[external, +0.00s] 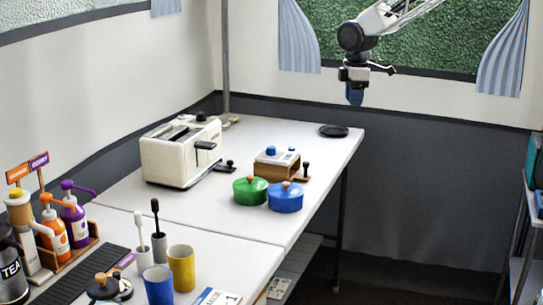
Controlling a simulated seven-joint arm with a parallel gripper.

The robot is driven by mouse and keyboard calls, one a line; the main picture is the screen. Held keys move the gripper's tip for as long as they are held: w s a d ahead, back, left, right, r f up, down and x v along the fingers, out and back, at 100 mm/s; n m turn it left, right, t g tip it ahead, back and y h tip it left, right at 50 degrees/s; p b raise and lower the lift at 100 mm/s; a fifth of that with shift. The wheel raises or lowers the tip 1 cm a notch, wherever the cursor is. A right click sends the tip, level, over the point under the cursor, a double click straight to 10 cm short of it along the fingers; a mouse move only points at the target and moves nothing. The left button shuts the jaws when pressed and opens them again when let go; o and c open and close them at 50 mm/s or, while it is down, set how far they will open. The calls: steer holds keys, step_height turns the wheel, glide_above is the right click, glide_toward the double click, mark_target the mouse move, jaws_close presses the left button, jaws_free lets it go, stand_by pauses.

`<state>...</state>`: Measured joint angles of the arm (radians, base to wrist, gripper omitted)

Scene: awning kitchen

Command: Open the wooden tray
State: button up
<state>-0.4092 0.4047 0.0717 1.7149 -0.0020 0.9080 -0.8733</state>
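A small wooden box-like tray (289,168) with brown sides stands on the far table, behind the green and blue pots. Its top is pale, with a blue knob (271,151) and other small parts on it. The pots hide part of its front, and I cannot tell whether it is open or shut. My gripper (356,98) hangs pointing down in the air at the upper right, well away from the tray. Its tip looks blue and is too small to tell whether it is open or shut.
A green pot (249,191) and blue pot (285,198) stand close in front of the tray. A cream toaster (182,153) stands to its left. A black dish (334,131) lies at the back right. Bottles, cups and brushes crowd the near table.

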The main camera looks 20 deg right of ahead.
mark_target(286, 168)
steer(key=w+a+f+n, duration=0.1)
steer(key=a+f, duration=0.3)
steer(key=w+a+f+n, duration=0.1)
steer(key=w+a+f, duration=0.1)
steer(key=a+f, duration=0.1)
steer(key=w+a+f+n, duration=0.1)
steer(key=w+a+f, duration=0.1)
steer(key=a+f, duration=0.2)
steer(key=shift+w+a+f, duration=0.15)
steer(key=shift+a+f, duration=0.2)
steer(key=shift+a, duration=0.2)
steer(key=shift+f, duration=3.9)
steer(key=shift+c, duration=0.4)
jaws_close()
